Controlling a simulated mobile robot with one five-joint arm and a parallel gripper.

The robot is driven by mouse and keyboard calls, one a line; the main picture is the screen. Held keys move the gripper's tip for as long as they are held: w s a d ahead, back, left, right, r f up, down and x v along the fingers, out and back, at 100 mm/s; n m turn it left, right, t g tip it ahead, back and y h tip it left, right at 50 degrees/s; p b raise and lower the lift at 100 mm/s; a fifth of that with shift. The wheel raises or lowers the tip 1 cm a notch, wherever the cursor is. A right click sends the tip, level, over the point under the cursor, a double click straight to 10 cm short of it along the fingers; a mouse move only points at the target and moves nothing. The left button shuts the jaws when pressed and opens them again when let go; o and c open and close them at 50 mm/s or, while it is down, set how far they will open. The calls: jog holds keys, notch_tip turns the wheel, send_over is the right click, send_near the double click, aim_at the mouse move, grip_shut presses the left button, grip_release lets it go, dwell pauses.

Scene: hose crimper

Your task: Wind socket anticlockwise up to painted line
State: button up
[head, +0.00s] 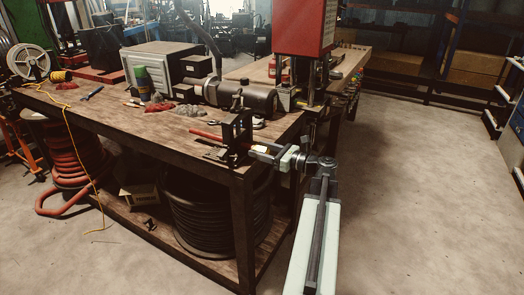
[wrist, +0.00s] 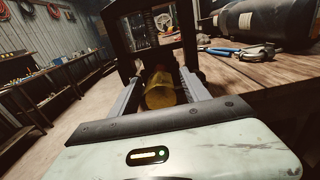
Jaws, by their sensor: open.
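A yellow brass-coloured socket (wrist: 160,92) shows in the wrist view, in front of a dark upright frame. In the head view a red hose (head: 206,134) points at the left side of the same black frame (head: 237,128) at the bench corner. My gripper (head: 258,149) is at the right side of this frame. In the wrist view my gripper (wrist: 161,78) is open, with one finger on each side of the socket. I cannot tell whether either finger touches it. No painted line can be made out, and the socket's far end is hidden in the frame.
The wooden bench (head: 100,112) carries a dark cylinder (head: 247,97), a grey box unit (head: 158,62) and blue-handled pliers (wrist: 226,51). A black hose coil (head: 200,210) lies on the lower shelf. The floor (head: 420,200) to the right is clear.

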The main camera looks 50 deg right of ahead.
grip_shut()
jog(key=shift+n, duration=0.4)
